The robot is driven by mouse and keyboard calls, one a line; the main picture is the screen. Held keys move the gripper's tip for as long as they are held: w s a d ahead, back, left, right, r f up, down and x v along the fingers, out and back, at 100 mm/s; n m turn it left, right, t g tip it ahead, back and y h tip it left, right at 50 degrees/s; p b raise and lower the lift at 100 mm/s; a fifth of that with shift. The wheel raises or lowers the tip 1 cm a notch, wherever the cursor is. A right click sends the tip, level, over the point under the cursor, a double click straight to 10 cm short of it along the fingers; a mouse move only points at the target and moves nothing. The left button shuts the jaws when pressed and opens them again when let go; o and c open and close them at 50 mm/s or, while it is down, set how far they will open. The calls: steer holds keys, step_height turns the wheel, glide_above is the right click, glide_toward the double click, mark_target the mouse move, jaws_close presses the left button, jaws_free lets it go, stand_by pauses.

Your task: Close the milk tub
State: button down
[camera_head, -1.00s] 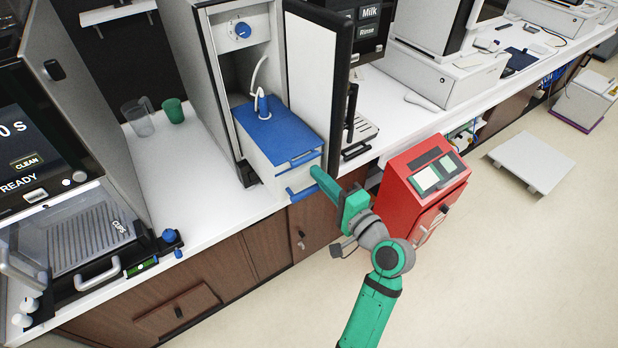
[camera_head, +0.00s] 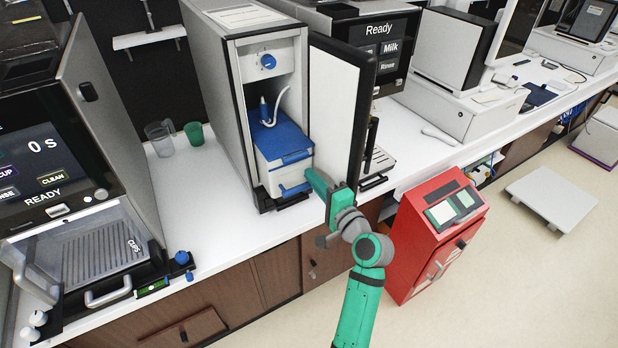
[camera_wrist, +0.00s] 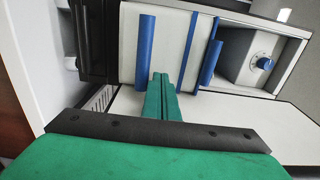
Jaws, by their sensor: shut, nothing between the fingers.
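The milk tub (camera_head: 285,178) is a white box with a blue lid (camera_head: 283,141) lying on top and a blue handle bar (camera_head: 293,190) low on its front. A white tube with a blue fitting (camera_head: 265,115) runs into the lid. My gripper (camera_head: 308,172) is shut and empty at the tub's front. In the wrist view its fingertips (camera_wrist: 161,76) point at the white front face (camera_wrist: 169,42), between the low bar and the lid edge (camera_wrist: 190,50). I cannot tell whether they touch.
The fridge door (camera_head: 338,120) stands open just right of the tub and my gripper. A coffee machine (camera_head: 390,45) is behind it. A red cabinet (camera_head: 430,235) stands on the floor at right.

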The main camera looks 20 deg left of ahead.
steer(key=v, duration=1.4)
glide_toward(274, 179)
steer(key=x, duration=0.5)
steer(key=shift+w+a, duration=0.15)
steer(key=shift+w, duration=0.05)
steer(key=shift+w+a, duration=0.35)
steer(key=shift+w, duration=0.05)
